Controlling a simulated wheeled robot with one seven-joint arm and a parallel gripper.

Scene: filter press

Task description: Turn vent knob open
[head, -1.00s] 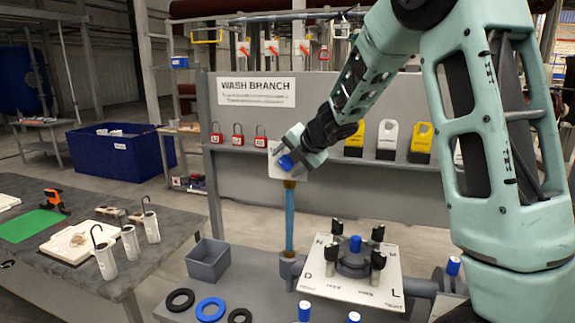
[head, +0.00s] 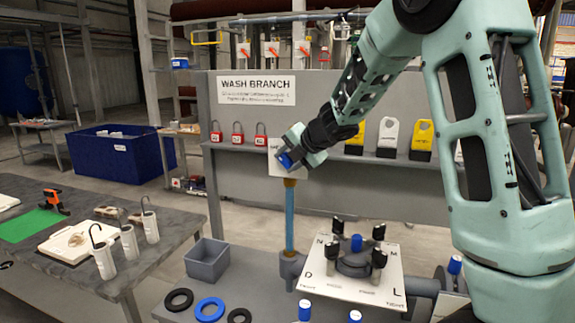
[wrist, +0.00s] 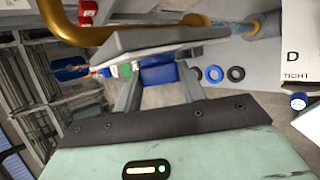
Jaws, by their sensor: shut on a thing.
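My gripper (head: 291,158) is at the top of the vertical blue pipe (head: 289,217), in front of the grey panel. It is shut on a blue knob (head: 285,160), which I take to be the vent knob. In the wrist view the knob (wrist: 158,74) sits between the two fingers (wrist: 158,88). A white plate (head: 273,154) stands right behind the knob and gripper. My gripper hides part of the plate and of the knob's fitting, so I cannot tell how far the knob is turned.
A white plate with letters and black clamps (head: 352,283) lies on the bench below. Black and blue rings (head: 210,309) and a grey bin (head: 207,259) are to its left. A curved yellow pipe (wrist: 62,22) passes close to my gripper.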

